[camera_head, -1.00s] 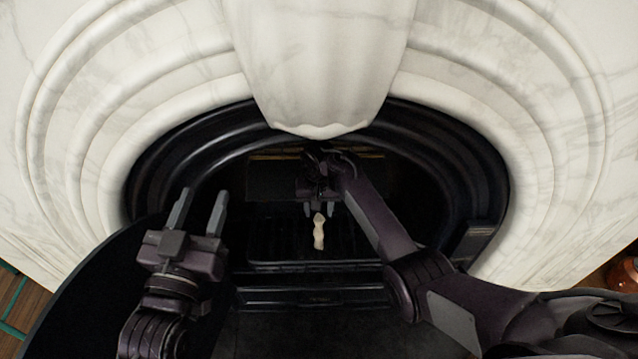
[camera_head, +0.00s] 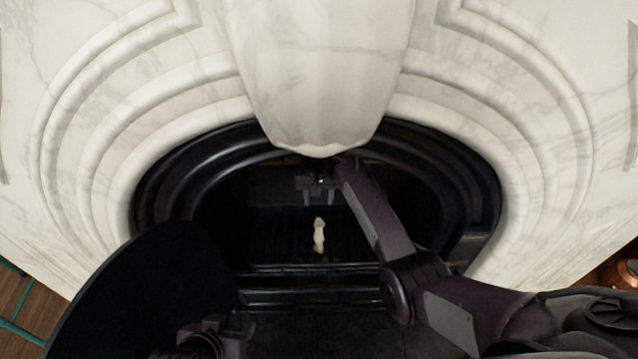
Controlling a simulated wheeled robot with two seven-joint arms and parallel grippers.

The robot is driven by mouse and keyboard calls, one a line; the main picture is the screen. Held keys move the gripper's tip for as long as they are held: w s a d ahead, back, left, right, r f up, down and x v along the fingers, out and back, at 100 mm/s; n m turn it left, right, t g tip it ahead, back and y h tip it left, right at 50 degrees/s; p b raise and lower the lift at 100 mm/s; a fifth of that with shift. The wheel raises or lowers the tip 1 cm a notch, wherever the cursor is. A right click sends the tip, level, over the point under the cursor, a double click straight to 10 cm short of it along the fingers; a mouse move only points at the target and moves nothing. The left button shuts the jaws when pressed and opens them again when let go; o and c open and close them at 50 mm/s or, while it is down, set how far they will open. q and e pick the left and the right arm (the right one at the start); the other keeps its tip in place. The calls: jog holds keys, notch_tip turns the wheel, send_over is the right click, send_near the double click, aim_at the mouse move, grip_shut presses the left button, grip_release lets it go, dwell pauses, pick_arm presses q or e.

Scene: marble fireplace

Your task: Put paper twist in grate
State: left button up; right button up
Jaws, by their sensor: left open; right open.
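The paper twist (camera_head: 319,236) is a small, pale, upright-looking piece inside the dark grate (camera_head: 280,267), near its middle. My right gripper (camera_head: 319,200) is inside the fireplace opening, just above the twist in the picture. Its two fingers are apart and empty, and a small gap shows between them and the twist.
The white marble surround (camera_head: 90,150) and its bulging central keystone (camera_head: 322,80) frame the opening closely above my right arm. A dark curved panel (camera_head: 140,290) stands at the lower left. A copper-coloured pot (camera_head: 620,274) is at the right edge.

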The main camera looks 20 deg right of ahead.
jog(key=s+a+f+n+t, duration=0.1)
jog(key=s+f+n, duration=0.1)
jog(key=s, duration=0.5)
jog(key=s+a+f+n+t, duration=0.1)
jog(key=s+f+n, duration=0.15)
jog(key=s, duration=0.55)
pick_arm(q)
jog(key=shift+s+a+f+g+y+p, duration=0.1)
jog(key=shift+s+a+g+y+p, duration=0.5)
jog(key=shift+s+a, duration=0.4)
pick_arm(e)
jog(key=s+a+r+n+t+y, duration=0.1)
jog(key=s+a+r, duration=0.1)
jog(key=s, duration=0.5)
jog(key=s+a+r+n+t+y, duration=0.1)
jog(key=s+a+r+n, duration=0.1)
jog(key=s, duration=0.5)
jog(key=shift+a+r+t+y, duration=0.35)
jog(key=shift+a+r, duration=0.3)
jog(key=shift+r, duration=0.3)
pick_arm(q)
jog(key=shift+s, duration=0.1)
